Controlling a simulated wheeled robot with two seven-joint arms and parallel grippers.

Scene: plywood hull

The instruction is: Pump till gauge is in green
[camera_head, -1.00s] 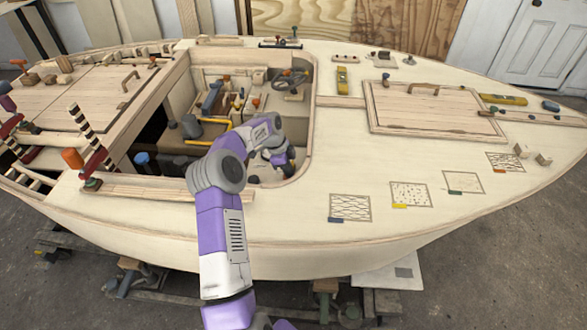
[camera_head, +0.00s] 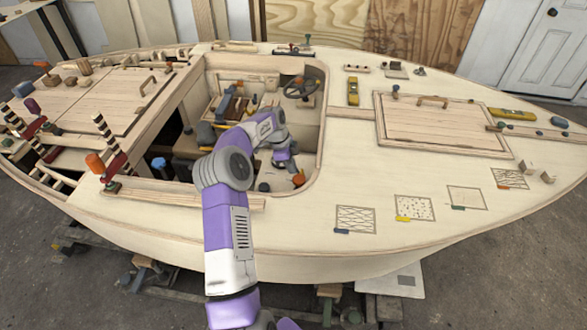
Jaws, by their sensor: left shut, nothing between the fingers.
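My left arm reaches from the bottom of the view into the cockpit well (camera_head: 318,130) of the plywood hull. My left gripper (camera_head: 290,168) is small and dark, low in the well near its front right corner, and is shut and empty. Dark and orange-topped fittings (camera_head: 298,180) lie just below it; I cannot tell whether it touches them. I cannot make out which fitting is the pump, and no gauge face can be read. My forearm hides part of the well. My right gripper is not in view.
A small dark wheel (camera_head: 301,88) stands at the well's back right. Blue-handled tools (camera_head: 228,103) lie at its back left. An orange-handled clamp (camera_head: 96,164) stands on the left edge. A hatch panel (camera_head: 442,122) covers the right deck.

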